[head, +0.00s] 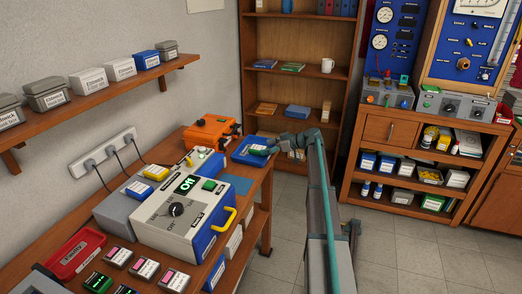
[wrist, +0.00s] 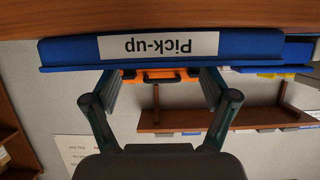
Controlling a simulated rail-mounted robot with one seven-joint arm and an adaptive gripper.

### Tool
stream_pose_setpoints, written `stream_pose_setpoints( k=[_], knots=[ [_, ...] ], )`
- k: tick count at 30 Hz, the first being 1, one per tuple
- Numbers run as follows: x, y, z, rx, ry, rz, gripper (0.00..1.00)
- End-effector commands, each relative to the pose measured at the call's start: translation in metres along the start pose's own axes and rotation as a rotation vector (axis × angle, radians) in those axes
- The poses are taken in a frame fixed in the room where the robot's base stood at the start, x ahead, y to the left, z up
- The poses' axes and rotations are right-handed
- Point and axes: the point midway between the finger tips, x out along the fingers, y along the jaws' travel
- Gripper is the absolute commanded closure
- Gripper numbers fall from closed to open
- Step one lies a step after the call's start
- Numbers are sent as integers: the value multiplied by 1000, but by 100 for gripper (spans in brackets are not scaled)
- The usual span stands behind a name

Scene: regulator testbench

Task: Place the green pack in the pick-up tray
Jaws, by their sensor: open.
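The blue pick-up tray (head: 240,156) sits at the far end of the wooden bench. In the wrist view its blue front wall (wrist: 70,52) with the "Pick-up" label appears upside down, just beyond my fingers. My gripper (wrist: 160,82) is open at the tray's front, with nothing visible between its fingers. In the head view, a small green patch shows at the tray beside my gripper (head: 272,147); I cannot tell whether it is the pack or part of my gripper. A green-topped pack (head: 97,283) stands at the near end of the bench. The tray's inside is hidden in the wrist view.
An orange case (head: 212,132) stands just left of the tray. The grey-and-blue test unit (head: 180,215) with a yellow handle takes up the middle of the bench. Several pink-screened modules (head: 145,268) stand in front. A wall shelf (head: 95,98) holds boxes above.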

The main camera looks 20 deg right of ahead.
Motion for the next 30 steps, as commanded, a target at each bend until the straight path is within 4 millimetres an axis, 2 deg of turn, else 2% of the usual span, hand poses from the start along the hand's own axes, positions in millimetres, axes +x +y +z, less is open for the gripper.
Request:
stream_pose_setpoints(
  k=[1,6,12,18,30],
  knots=[
    [-12,0,1,-1,0,2,15],
    [-44,0,1,0,0,2,15],
    [-72,0,0,0,0,1,15],
    [-82,0,0,1,0,0,15],
    [-82,0,0,0,0,0,15]
  ],
)
